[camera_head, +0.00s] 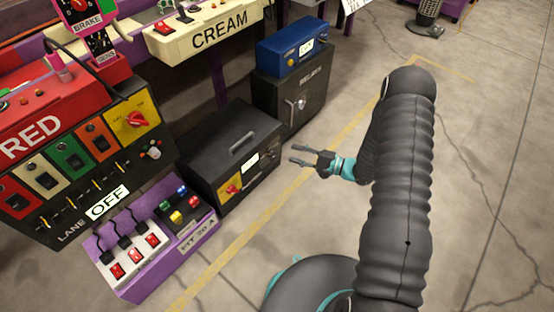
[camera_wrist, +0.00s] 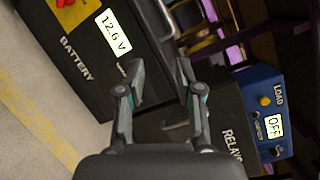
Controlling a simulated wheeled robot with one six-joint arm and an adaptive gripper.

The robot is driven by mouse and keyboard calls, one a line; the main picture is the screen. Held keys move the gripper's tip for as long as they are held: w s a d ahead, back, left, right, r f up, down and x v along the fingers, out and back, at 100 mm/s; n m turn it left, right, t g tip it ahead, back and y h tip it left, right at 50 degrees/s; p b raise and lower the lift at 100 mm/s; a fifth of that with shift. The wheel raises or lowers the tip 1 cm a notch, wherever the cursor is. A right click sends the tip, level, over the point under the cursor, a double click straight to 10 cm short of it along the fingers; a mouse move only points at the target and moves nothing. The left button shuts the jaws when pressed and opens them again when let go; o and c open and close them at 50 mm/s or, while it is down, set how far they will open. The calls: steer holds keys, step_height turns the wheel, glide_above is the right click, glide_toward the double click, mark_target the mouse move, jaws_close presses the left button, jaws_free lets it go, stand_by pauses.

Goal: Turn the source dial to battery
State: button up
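A red knob on a yellow plate (camera_head: 137,119) sits at the right end of the red lane console; its small labels are too blurred to read, so I cannot confirm it is the source dial. A black battery box (camera_head: 217,150) on the floor has another red knob on a yellow plate (camera_head: 231,188) and a display. In the wrist view the box, marked BATTERY (camera_wrist: 77,58), reads 12.6 V, and its knob (camera_wrist: 65,3) is cut off at the top edge. My gripper (camera_head: 295,154) is open and empty, right of the battery box; its fingers also show in the wrist view (camera_wrist: 160,66).
A dark relays box (camera_head: 292,98) with a blue load box (camera_head: 290,48) on top stands behind the battery box. A purple pit box (camera_head: 155,240) with switches is at the front left. The floor (camera_head: 480,130) on the right is clear.

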mark_target(274, 156)
steer(key=d+f+m+t+h, duration=0.25)
steer(key=f+m+t, duration=0.2)
steer(key=f, duration=0.95)
steer(key=shift+t, duration=0.35)
steer(key=x, duration=0.6)
steer(key=b+x, duration=0.1)
steer(key=x, duration=0.6)
steer(key=shift+w+d+r, duration=0.15)
steer(key=shift+r, duration=0.05)
steer(key=shift+c, duration=0.2)
jaws_close()
